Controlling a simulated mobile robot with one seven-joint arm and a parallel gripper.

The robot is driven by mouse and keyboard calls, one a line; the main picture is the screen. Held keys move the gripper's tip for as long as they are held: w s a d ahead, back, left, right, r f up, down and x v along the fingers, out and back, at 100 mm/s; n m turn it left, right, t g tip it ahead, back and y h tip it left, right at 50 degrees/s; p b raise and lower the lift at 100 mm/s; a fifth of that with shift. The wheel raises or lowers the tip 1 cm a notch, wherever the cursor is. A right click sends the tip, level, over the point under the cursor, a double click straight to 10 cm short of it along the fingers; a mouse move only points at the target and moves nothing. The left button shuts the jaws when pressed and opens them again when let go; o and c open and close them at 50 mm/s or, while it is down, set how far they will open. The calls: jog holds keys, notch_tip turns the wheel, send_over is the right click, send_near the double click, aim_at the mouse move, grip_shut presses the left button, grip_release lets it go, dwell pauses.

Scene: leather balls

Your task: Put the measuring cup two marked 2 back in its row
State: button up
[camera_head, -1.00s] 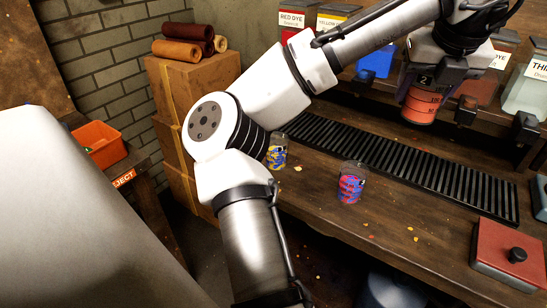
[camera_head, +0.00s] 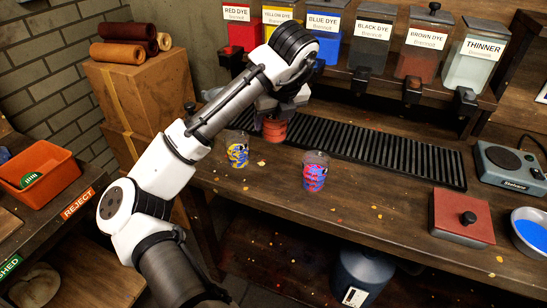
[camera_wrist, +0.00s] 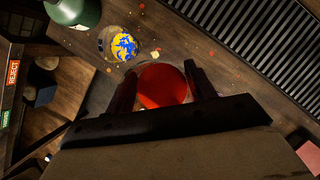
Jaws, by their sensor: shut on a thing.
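My gripper (camera_head: 280,112) is shut on a red-orange measuring cup (camera_head: 274,131), held near the left end of the black slatted grate. No mark on the cup is readable now. In the wrist view the cup (camera_wrist: 162,86) is a red disc between the two fingers (camera_wrist: 163,90). A clear cup with blue and yellow contents (camera_head: 237,153) stands on the bench left of the held cup; it also shows in the wrist view (camera_wrist: 122,46). A clear cup with red and blue contents (camera_head: 315,172) stands to the right. I cannot tell whether the held cup touches the bench.
The black grate (camera_head: 390,152) runs along the bench behind the standing cups. Dye dispensers, including the thinner (camera_head: 470,62), line the shelf above. A red lidded box (camera_head: 460,218), a scale (camera_head: 510,165) and a blue-filled bowl (camera_head: 530,232) are at right. An orange reject bin (camera_head: 40,172) is at left.

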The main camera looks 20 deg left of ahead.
aim_at(279, 142)
notch_tip(279, 142, down, 12)
jog(key=shift+r, duration=0.1)
dwell(0.5)
jog(key=shift+f, duration=0.3)
jog(key=o, duration=1.1)
jog(key=shift+r, duration=0.1)
jog(key=shift+s+r, duration=0.1)
jog(key=shift+r, duration=0.35)
jog(key=v, duration=1.1)
jog(key=shift+d+r, duration=0.15)
